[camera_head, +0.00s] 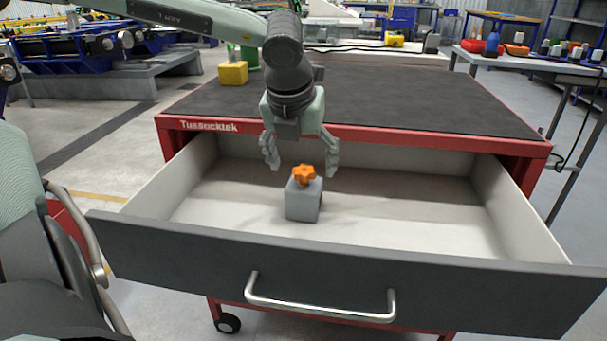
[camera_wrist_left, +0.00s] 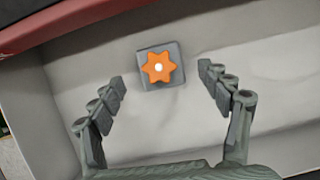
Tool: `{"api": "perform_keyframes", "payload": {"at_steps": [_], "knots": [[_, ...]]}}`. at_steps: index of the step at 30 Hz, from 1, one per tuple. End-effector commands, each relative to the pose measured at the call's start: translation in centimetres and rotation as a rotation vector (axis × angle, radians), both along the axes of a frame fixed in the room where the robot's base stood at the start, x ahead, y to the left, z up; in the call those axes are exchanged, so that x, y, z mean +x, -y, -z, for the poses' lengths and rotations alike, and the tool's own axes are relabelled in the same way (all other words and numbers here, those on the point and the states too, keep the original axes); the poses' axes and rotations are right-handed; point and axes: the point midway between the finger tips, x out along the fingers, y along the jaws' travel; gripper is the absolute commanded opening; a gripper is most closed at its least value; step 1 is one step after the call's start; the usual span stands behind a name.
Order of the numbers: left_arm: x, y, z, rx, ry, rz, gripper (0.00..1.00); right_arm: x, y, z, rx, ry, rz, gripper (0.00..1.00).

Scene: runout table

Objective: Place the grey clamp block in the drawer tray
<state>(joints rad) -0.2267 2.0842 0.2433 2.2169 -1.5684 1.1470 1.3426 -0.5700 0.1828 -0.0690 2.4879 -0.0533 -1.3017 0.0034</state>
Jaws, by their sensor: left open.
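The grey clamp block (camera_head: 303,201), with an orange star-shaped knob on top, sits upright on the floor of the open drawer tray (camera_head: 400,215). My left gripper (camera_head: 300,165) is open and empty above the block, its fingers apart on either side of the knob in the head view. In the left wrist view the block (camera_wrist_left: 161,66) lies beyond the spread fingertips of the left gripper (camera_wrist_left: 162,84), with bare drawer floor around it. The fingers do not touch it. My right gripper is not in view.
The drawer belongs to a red cart with a dark top (camera_head: 400,100). A yellow block (camera_head: 233,73) stands at the top's back left. The drawer's dark front panel (camera_head: 330,265) has a metal handle (camera_head: 318,305). The rest of the drawer is empty.

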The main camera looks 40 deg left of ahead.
Motion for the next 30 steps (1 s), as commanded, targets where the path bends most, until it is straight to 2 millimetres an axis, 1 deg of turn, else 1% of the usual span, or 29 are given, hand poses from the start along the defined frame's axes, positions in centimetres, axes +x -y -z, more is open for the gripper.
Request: {"api": "perform_keyframes", "payload": {"at_steps": [1, 6, 9, 12, 16, 30], "knots": [[-0.3, 0.3, -1.4, 0.000, 0.007, 0.002, 0.77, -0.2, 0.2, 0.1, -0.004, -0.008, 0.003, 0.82], [-1.5, 0.8, -4.4, 0.001, 0.005, 0.002, 0.77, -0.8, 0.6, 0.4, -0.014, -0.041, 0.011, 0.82], [-2.0, 1.1, -5.7, 0.001, 0.003, -0.001, 0.77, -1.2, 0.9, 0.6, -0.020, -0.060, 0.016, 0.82], [-2.3, 1.2, -6.4, 0.002, 0.001, 0.000, 0.77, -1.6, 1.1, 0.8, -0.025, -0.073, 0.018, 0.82], [-2.5, 1.3, -6.8, 0.001, -0.001, 0.001, 0.77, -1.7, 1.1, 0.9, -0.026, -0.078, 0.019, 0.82], [-2.5, 1.3, -6.7, 0.000, -0.001, 0.000, 0.77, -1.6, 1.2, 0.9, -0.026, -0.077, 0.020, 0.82]]}}
